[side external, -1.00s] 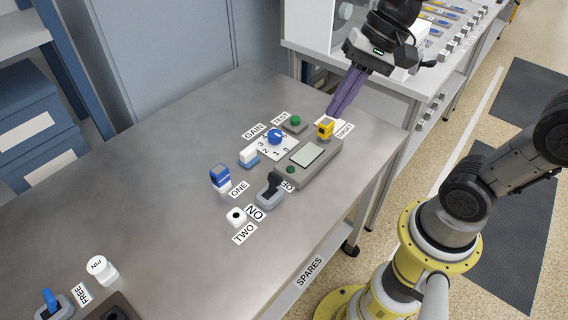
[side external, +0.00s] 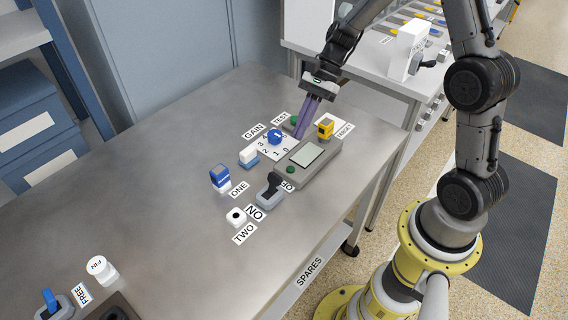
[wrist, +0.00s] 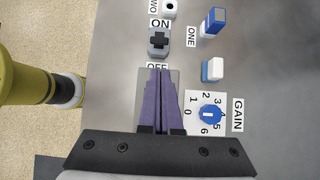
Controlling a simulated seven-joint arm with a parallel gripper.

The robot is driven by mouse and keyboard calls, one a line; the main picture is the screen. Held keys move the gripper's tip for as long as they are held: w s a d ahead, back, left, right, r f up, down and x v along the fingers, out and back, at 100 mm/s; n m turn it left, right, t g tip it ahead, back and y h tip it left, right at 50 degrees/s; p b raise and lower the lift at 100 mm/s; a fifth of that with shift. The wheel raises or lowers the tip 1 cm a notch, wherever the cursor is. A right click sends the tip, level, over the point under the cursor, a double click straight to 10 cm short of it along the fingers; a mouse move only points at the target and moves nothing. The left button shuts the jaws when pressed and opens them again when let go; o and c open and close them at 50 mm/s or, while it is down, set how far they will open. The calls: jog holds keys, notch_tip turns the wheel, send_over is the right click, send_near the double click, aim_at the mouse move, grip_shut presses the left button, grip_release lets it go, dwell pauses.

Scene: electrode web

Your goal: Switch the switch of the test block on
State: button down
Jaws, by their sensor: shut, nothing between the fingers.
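A grey switch with a black lever (side external: 273,184) stands on the table between an ON label (side external: 255,211) and a partly hidden OFF label (side external: 288,186). It also shows in the wrist view (wrist: 158,42), ahead of my fingertips. Its lever's exact tilt is hard to tell. A grey block with a pale screen (side external: 308,156) and a green button (side external: 290,170) lies beside it. My gripper (side external: 300,140) is shut and empty, its purple fingers pointing down above the far end of this block. In the wrist view my gripper (wrist: 160,72) covers much of the block.
A blue dial (side external: 275,136) on a numbered GAIN plate is close to my fingers, with a green TEST button (side external: 294,120) behind. A yellow item (side external: 325,127) stands to the right. Blue-white blocks (side external: 249,156) (side external: 220,178) stand left. The table's left half is mostly clear.

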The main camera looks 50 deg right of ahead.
aim_at(273, 186)
dwell(0.3)
jog(key=x, duration=1)
jog(key=shift+r, duration=0.1)
jog(key=shift+a+r+h, duration=0.1)
jog(key=shift+a+h, duration=0.05)
jog(key=shift+h, duration=0.25)
